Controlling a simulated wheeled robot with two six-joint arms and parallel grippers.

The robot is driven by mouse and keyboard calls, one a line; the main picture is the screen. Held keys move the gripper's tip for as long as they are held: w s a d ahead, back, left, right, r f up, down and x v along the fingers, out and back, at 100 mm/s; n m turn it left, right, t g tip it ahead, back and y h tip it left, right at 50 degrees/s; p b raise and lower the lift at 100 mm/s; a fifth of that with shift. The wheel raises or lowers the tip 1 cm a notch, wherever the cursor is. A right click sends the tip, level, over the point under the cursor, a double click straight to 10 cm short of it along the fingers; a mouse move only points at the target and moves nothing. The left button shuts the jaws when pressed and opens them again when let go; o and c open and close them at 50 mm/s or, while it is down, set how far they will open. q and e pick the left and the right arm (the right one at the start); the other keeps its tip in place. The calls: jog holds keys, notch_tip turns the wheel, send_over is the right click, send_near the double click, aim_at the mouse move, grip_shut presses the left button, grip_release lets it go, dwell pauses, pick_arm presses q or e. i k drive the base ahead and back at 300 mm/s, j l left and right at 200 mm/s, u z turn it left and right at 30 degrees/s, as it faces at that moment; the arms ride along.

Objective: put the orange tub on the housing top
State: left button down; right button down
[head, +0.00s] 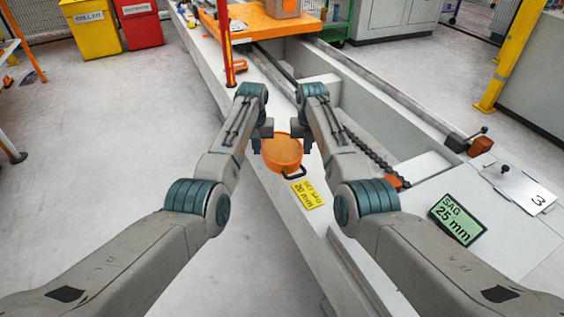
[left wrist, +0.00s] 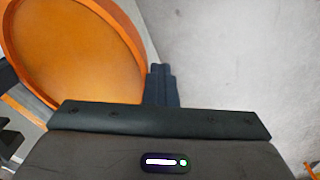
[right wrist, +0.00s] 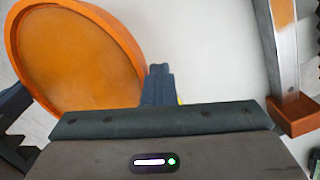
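The orange tub (head: 282,152) is a round, shallow vessel with a black handle (head: 295,173) on its near side. In the head view it is over the narrow pale ledge of the gantry bed, between my two grippers. My left gripper (head: 257,146) is at its left side and my right gripper (head: 306,146) at its right side. I cannot identify the housing top with certainty.
A yellow label (head: 308,194) lies on the ledge near the tub. A green "SAG 25 mm" sign (head: 456,218) and a metal plate (head: 517,187) are on the right surface. An orange table (head: 262,22) and a red post (head: 226,45) stand behind.

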aim_at(463, 196)
jog(key=i+j, duration=0.55)
jog(key=i, duration=0.15)
jog(key=i+j+z, duration=0.6)
jog(key=k+l+z, duration=0.1)
jog(key=z, duration=0.9)
jog(key=k+l, duration=0.1)
jog(key=l, duration=0.7)
jog(key=k+l+z, duration=0.1)
jog(key=l, duration=0.35)
